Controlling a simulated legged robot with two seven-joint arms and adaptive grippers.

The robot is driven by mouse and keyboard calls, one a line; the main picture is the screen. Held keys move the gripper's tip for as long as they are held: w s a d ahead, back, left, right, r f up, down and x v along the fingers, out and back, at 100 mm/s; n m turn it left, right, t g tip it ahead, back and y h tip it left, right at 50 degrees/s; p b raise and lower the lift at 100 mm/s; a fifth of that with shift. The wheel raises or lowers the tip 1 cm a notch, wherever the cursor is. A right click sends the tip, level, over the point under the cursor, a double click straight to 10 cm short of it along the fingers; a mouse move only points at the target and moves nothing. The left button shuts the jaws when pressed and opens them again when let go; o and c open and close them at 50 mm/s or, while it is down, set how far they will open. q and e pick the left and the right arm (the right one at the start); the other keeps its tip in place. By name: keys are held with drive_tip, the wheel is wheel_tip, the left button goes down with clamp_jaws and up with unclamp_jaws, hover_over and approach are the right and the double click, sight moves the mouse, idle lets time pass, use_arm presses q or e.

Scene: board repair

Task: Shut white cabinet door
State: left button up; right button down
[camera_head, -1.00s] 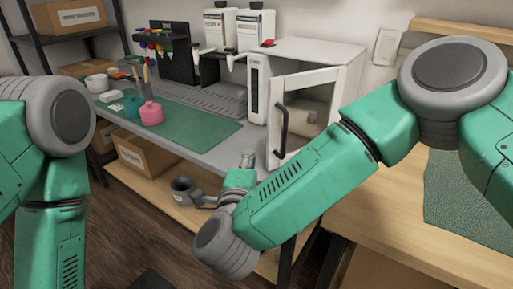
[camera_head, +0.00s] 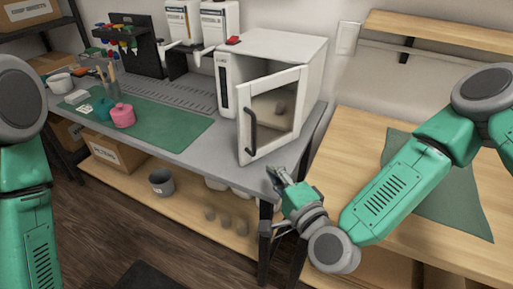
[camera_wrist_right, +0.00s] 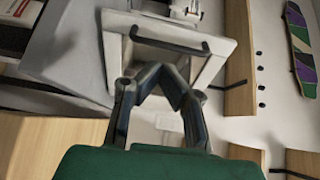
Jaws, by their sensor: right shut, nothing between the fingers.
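The white cabinet (camera_head: 285,45) stands on the grey bench at the back. Its white-framed door (camera_head: 272,82) with a window stands ajar, its black handle (camera_head: 251,132) on the left side. My right gripper (camera_head: 277,176) is shut and empty, just below and right of the door's lower edge. In the right wrist view the shut fingers (camera_wrist_right: 163,72) overlap the door (camera_wrist_right: 203,68) below the handle (camera_wrist_right: 168,43); I cannot tell whether they touch. My left arm shows at the left edge, but its gripper is out of view.
A wooden table (camera_head: 345,165) with a green cloth (camera_head: 455,205) is at right.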

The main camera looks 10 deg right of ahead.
sight(254, 144)
use_arm(q)
drive_tip(key=shift+d+f, duration=0.1)
drive_tip(key=shift+f, duration=0.15)
use_arm(e)
drive_tip(key=x, duration=0.8)
drive_tip(key=shift+w, duration=0.35)
use_arm(q)
drive_tip(key=shift+d+b, duration=0.1)
drive_tip(key=shift+b, duration=0.2)
use_arm(e)
drive_tip(key=shift+w+d, duration=0.1)
drive_tip(key=shift+d, duration=0.1)
